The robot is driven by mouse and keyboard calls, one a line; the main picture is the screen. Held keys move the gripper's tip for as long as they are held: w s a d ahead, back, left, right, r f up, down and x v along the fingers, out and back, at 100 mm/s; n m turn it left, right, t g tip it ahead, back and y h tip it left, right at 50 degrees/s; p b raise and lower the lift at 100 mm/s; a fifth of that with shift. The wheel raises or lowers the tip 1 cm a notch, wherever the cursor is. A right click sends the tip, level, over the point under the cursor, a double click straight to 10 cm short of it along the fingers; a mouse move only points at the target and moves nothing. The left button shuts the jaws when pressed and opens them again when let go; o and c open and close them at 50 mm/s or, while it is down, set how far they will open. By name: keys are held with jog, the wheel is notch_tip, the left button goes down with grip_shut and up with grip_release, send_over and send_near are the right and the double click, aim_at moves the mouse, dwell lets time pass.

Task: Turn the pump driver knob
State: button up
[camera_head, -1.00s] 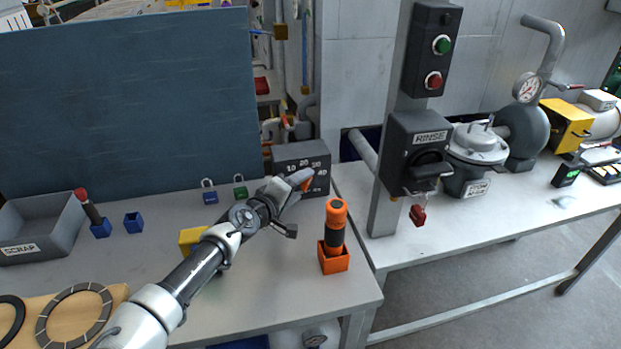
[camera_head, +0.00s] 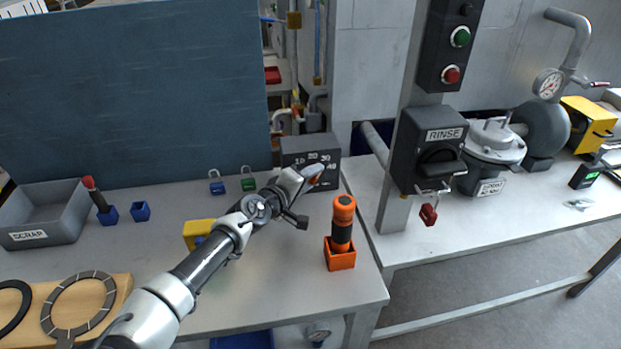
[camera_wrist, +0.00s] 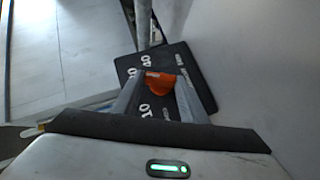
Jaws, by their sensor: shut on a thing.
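The pump driver is a dark box (camera_head: 310,150) with white dial numbers, at the back of the left bench near its right end. My gripper (camera_wrist: 158,92) is at the dial face, with its two fingers on either side of the orange knob (camera_wrist: 160,84). It is shut on the knob. The fingers and wrist hide part of the dial, so I cannot read the knob's exact setting.
An orange flashlight (camera_head: 343,222) stands in an orange holder to the right of my arm. Two padlocks (camera_head: 217,183) stand behind the arm. A grey scrap bin (camera_head: 45,228) is at the left. The RINSE switch box (camera_head: 428,160) is on a post at the right.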

jog(key=shift+r+p, duration=0.15)
jog(key=shift+p, duration=0.25)
jog(key=shift+w+d+r+m+g+y+p, duration=0.1)
jog(key=shift+d+m+g+y+p, duration=0.1)
jog(key=shift+m+g+y+p, duration=0.6)
jog(key=shift+d+r+m+g+y+p, duration=0.1)
jog(key=shift+d+m+g+y+p, duration=0.15)
jog(key=shift+m+y+p, duration=0.6)
jog(key=shift+y, duration=0.35)
jog(key=o, duration=1)
jog(key=shift+f, duration=0.1)
jog(key=shift+o, duration=0.2)
jog(key=p+v, duration=0.3)
jog(key=v, duration=1.4)
jog(key=shift+p, duration=0.4)
